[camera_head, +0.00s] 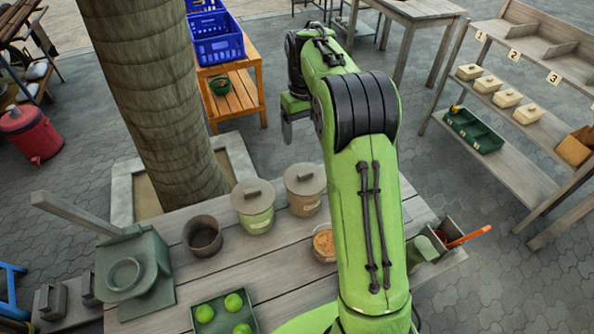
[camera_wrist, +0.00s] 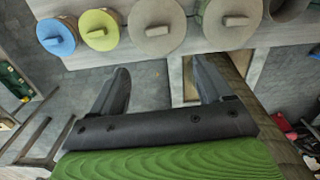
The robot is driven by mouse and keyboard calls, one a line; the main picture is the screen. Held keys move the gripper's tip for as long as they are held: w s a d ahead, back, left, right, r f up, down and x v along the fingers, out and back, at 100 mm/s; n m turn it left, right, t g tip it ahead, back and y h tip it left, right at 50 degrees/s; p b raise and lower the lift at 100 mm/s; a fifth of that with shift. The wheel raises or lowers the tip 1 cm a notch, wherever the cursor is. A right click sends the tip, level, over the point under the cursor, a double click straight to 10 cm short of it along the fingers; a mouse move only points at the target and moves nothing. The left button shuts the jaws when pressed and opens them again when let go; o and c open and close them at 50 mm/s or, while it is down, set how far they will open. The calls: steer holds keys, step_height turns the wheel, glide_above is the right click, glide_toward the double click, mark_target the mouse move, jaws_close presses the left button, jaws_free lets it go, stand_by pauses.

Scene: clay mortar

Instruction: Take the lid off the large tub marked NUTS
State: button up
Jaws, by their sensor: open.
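Two large tubs with grey-tan lids and block handles stand side by side on the wooden table: a greenish tub (camera_head: 257,216) and a brownish tub (camera_head: 305,199) to its right in the head view. Their labels are too small to read, so I cannot tell which is marked NUTS. Both lids are on, and show in the wrist view as the left tan lid (camera_wrist: 157,27) and the right tan lid (camera_wrist: 232,20). My gripper (camera_head: 287,136) is raised beyond the table's far edge, apart from the tubs. In the wrist view its fingers (camera_wrist: 161,76) are open and empty.
Small blue (camera_wrist: 57,37) and yellow (camera_wrist: 100,30) lids sit beside the large ones. A dark pot (camera_head: 203,236), an open tub of orange-brown contents (camera_head: 324,243) and a tray of green fruit (camera_head: 223,314) share the table. A tree trunk (camera_head: 160,100) rises behind it.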

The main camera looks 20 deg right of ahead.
mark_target(305, 173)
steer(key=f+b, duration=0.1)
steer(key=f, duration=0.4)
steer(key=f+b, duration=0.1)
steer(key=f, duration=0.4)
steer(key=f+b, duration=0.1)
steer(key=f, duration=0.4)
steer(key=shift+s+d+b, duration=0.25)
steer(key=shift+d+b, duration=0.05)
steer(key=shift+c, duration=0.2)
